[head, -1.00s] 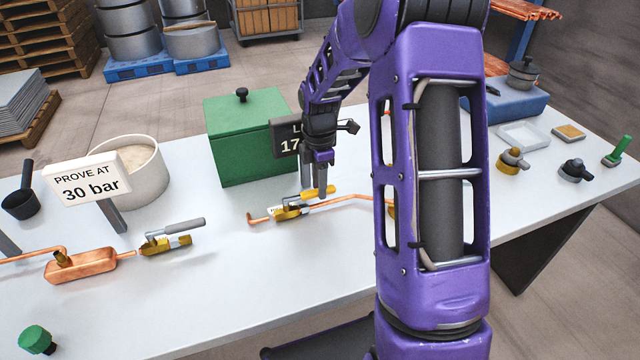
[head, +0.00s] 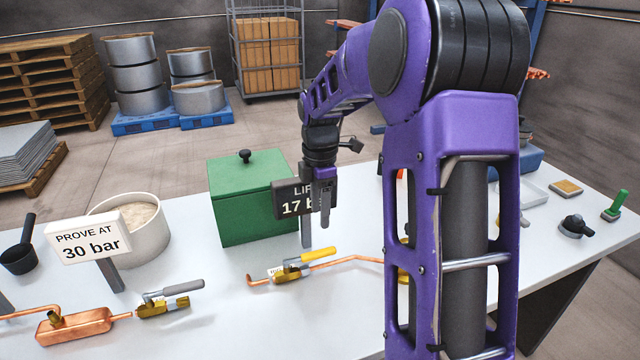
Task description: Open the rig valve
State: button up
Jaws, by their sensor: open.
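A valve with a yellow lever (head: 319,255) sits on a thin copper pipe (head: 350,259) in the middle of the table. Its lever lies roughly along the pipe. A second valve, with a grey lever (head: 184,287), sits at the left beside a copper vessel (head: 75,327); its lever also lies roughly along its body. Neither valve is marked legibly as the rig valve. My gripper (head: 325,222) points down above the yellow-levered valve, clear of it, with its fingers open and empty. It partly covers a dark sign (head: 287,200) behind it.
A green lidded box (head: 238,205) stands behind the yellow-levered valve. A white pot (head: 150,232) and a "30 bar" sign (head: 88,238) stand at the left. My arm hides part of the table's right side. The front middle of the table is clear.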

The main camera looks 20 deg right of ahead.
notch_tip(320, 180, up, 6)
jog(key=shift+r, duration=0.2)
dwell(0.4)
